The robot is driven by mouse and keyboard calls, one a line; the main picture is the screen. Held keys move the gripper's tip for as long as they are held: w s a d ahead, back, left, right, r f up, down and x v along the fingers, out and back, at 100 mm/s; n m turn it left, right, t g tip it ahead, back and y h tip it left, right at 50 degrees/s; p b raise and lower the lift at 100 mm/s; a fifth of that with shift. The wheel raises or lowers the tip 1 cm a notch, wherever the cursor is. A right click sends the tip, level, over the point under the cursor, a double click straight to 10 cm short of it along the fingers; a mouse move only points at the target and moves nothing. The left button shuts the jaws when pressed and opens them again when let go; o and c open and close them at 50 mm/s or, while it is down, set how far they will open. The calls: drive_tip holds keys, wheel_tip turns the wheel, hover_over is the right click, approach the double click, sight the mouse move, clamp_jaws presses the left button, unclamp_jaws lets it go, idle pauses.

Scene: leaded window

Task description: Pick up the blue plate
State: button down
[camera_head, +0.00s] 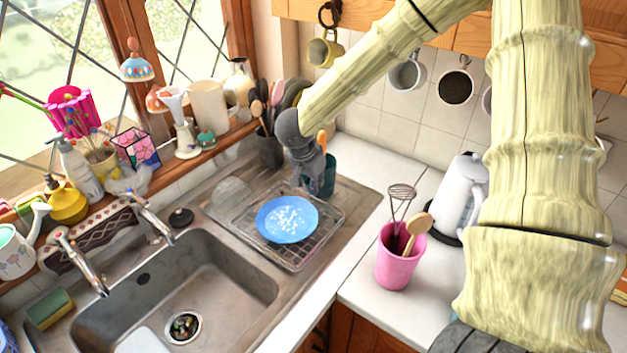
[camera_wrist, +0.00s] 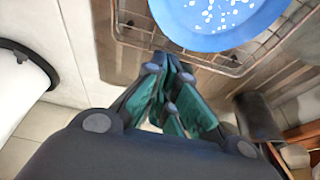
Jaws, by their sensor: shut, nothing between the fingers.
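The blue plate (camera_head: 287,219), with white specks on it, lies on a wire rack (camera_head: 300,262) on the drainer to the right of the sink. It also shows at the top of the wrist view (camera_wrist: 220,20), cut off by the frame edge. My gripper (camera_head: 316,188) is behind the plate in the head view, near its far right rim and apart from it. In the wrist view my gripper (camera_wrist: 170,68) is shut and empty, its fingertips below the plate's rim in the picture.
A dark utensil pot (camera_head: 270,152) stands left of my gripper. A pink cup (camera_head: 397,262) with a whisk and wooden spoon stands right of the rack, and a white kettle (camera_head: 461,195) beyond it. The sink (camera_head: 175,290) and taps lie left. Mugs hang on the tiled wall.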

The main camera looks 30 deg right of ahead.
hover_over(321, 202)
drive_tip(key=a, duration=0.2)
drive_tip(key=f, duration=0.3)
drive_tip(key=f+p, duration=0.1)
drive_tip(key=shift+s+f, duration=0.35)
drive_tip(key=shift+s+d+f, duration=0.1)
drive_tip(key=shift+d+f, duration=0.1)
drive_tip(key=shift+f, duration=0.4)
drive_tip(key=shift+x, duration=0.9)
drive_tip(key=shift+a+p, duration=0.2)
drive_tip(key=shift+p, duration=0.1)
